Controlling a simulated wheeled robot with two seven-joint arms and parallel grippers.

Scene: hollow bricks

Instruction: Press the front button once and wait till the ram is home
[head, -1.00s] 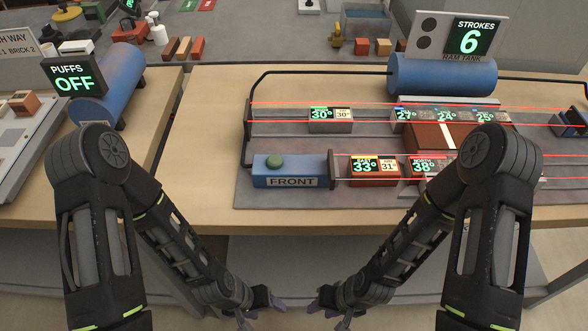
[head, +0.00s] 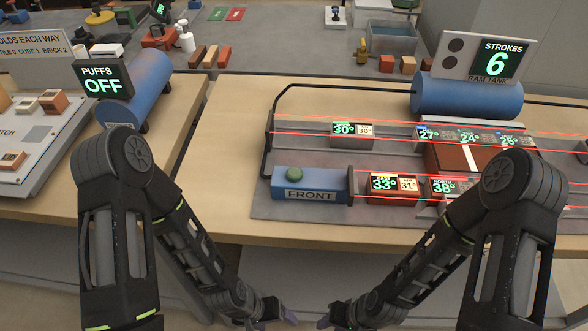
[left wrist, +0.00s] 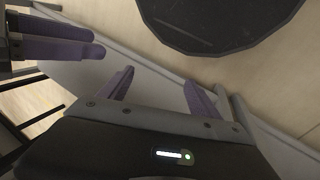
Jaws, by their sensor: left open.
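The front ram (head: 309,188) is a blue block marked FRONT, with a green round button (head: 295,173) on its top. A dark plate stands at its right end. Right of it a brown brick (head: 393,187) reads 33° and 31°, and another reading 38° is partly hidden by my right arm. The strokes display (head: 498,60) reads 6. My left gripper (head: 276,318) hangs low in front of the table, below the button and apart from it; its two purple fingers are open and empty in the left wrist view (left wrist: 158,88). My right gripper (head: 328,320) hangs beside it, its opening unclear.
A blue ram tank (head: 466,97) stands behind the track. A grey brick (head: 351,136) reading 30° sits on the back lane. Red lines run along both lanes. At left are a PUFFS OFF display (head: 104,82) and a blue cylinder (head: 137,90). Bare wood lies left of the track.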

